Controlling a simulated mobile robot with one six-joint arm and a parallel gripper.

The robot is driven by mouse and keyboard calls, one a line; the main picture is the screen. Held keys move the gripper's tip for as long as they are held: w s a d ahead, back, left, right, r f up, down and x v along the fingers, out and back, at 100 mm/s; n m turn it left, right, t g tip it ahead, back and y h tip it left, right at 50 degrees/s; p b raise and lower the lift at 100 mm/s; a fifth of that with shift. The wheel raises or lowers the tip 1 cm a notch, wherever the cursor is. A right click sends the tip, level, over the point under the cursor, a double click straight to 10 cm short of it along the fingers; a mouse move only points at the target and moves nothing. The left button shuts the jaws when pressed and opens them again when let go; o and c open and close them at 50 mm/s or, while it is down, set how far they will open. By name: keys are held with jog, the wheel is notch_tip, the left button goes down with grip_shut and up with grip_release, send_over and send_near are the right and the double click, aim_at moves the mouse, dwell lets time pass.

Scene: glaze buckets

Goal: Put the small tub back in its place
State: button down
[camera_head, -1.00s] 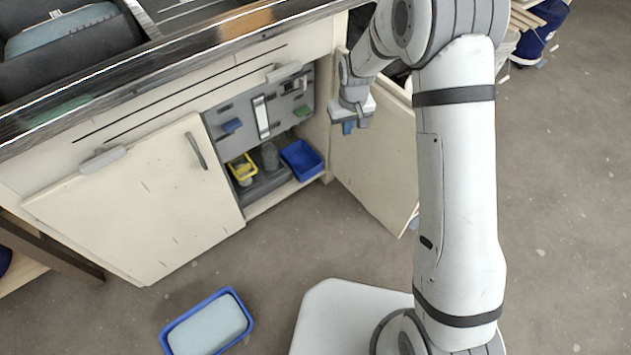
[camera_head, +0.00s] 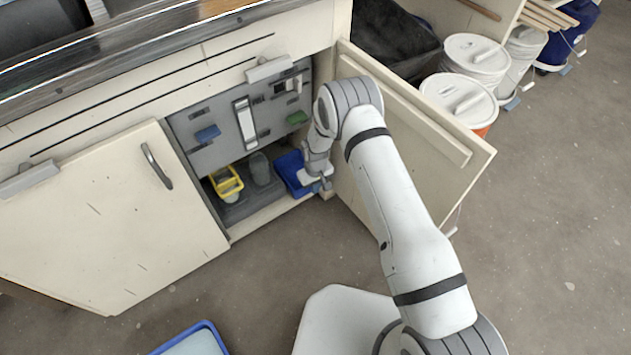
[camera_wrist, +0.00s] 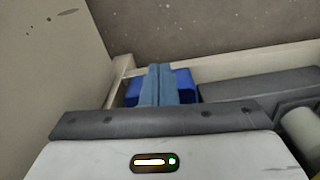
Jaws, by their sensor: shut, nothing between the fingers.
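Another blue tub (camera_head: 207,328) with a pale blue inside or content stands on the floor, cut off by the bottom edge.
The yellow caddy (camera_head: 228,184) and a grey cup (camera_head: 260,168) stand in the cupboard. The open right door (camera_head: 420,145) is close beside my arm. White lidded buckets (camera_head: 462,98) stand beyond it.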

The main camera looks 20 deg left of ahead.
jog(key=w+a+f+b, duration=0.1)
jog(key=w+f+b, duration=0.1)
jog(key=f, duration=0.3)
jog(key=w+a+f+b, duration=0.1)
jog(key=f+b, duration=0.2)
jog(key=f, duration=0.2)
jog(key=shift+w+a, duration=0.35)
jog(key=shift+w, duration=0.05)
